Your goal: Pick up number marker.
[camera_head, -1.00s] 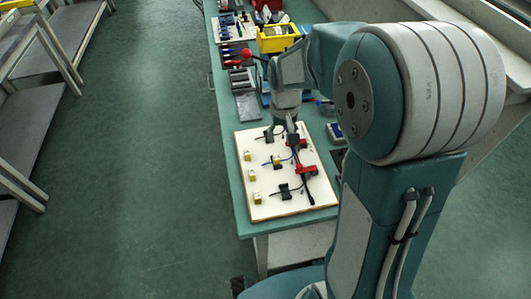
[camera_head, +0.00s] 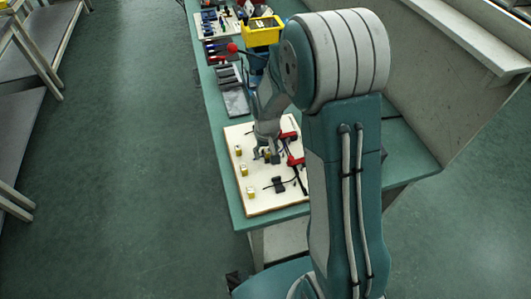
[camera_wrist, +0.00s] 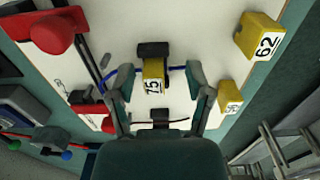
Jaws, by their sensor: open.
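A yellow number marker reading 75 (camera_wrist: 153,76) sits in the middle of the wrist view, against a black clip (camera_wrist: 153,50) with a blue wire behind it. My gripper (camera_wrist: 161,79) is open, with one finger on each side of this marker and a visible gap to each. In the wrist view, a marker reading 62 (camera_wrist: 260,37) and another with a hard-to-read number (camera_wrist: 230,97) lie to the right. In the head view, my gripper (camera_head: 266,157) is low over the pale board (camera_head: 258,207), partly hiding the marker there.
Red-handled parts (camera_wrist: 52,30) and a second red part (camera_wrist: 88,104) stand left of the gripper, with black cables. A yellow bin (camera_head: 262,32) and grey trays (camera_head: 234,102) stand farther back on the green bench (camera_head: 226,175).

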